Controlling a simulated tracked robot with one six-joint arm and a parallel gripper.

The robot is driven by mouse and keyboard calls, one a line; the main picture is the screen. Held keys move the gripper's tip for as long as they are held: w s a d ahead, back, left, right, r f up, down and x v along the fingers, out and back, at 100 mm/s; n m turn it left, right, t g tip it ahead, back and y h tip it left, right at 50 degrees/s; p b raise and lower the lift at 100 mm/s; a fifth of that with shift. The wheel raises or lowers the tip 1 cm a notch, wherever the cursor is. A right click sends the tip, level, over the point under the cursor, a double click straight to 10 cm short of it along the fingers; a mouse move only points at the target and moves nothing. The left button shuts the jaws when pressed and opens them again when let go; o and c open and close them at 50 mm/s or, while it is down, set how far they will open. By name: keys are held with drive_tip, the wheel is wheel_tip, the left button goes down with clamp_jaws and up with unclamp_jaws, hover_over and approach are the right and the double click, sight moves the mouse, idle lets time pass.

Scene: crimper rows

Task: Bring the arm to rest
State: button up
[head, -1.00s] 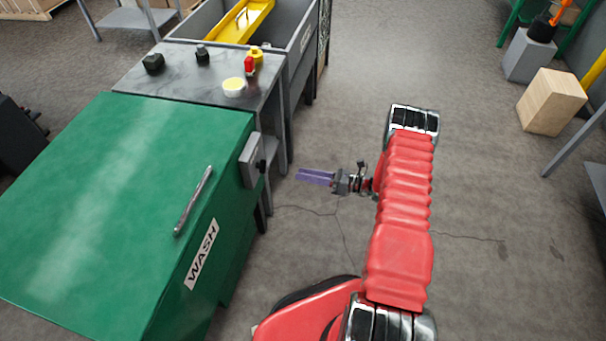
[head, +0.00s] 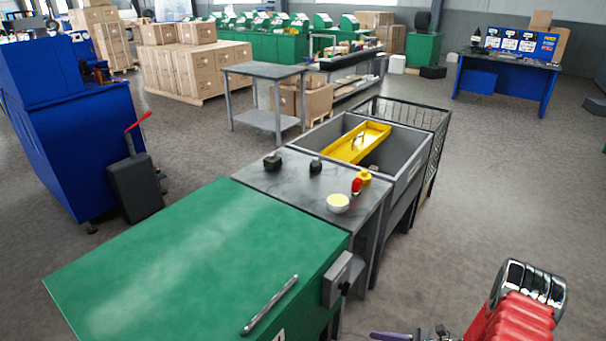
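My gripper (head: 392,336) shows only in part at the bottom edge of the head view. A purple finger points left, and the rest is cut off by the frame, so I cannot tell whether it is open or shut. No held object shows. My red arm (head: 512,318) with a chrome and black joint is at the lower right. The gripper is right of the green wash cabinet (head: 200,265), apart from it in the picture.
A grey table (head: 300,187) with small dark items, a red and yellow bottle and a white bowl (head: 338,203) adjoins the cabinet. Behind it is a grey sink (head: 405,180) with a yellow tray (head: 358,143). Open floor (head: 500,180) lies to the right.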

drive_tip(key=s+a+r+n+h, duration=0.2)
drive_tip(key=s+r+n+h, duration=0.2)
drive_tip(key=r, duration=1)
drive_tip(key=s+a+r+n+h, duration=0.3)
drive_tip(key=s+r+n+h, duration=0.2)
drive_tip(key=s+r+n, duration=0.4)
drive_tip(key=s+a+r+n+h, duration=0.2)
drive_tip(key=s+r+n+h, duration=0.3)
drive_tip(key=r+n, duration=0.8)
drive_tip(key=w+v, duration=0.1)
drive_tip(key=v, duration=0.7)
drive_tip(key=shift+w+a+r, duration=0.25)
drive_tip(key=shift+a+r, duration=0.15)
drive_tip(key=shift+r, duration=0.05)
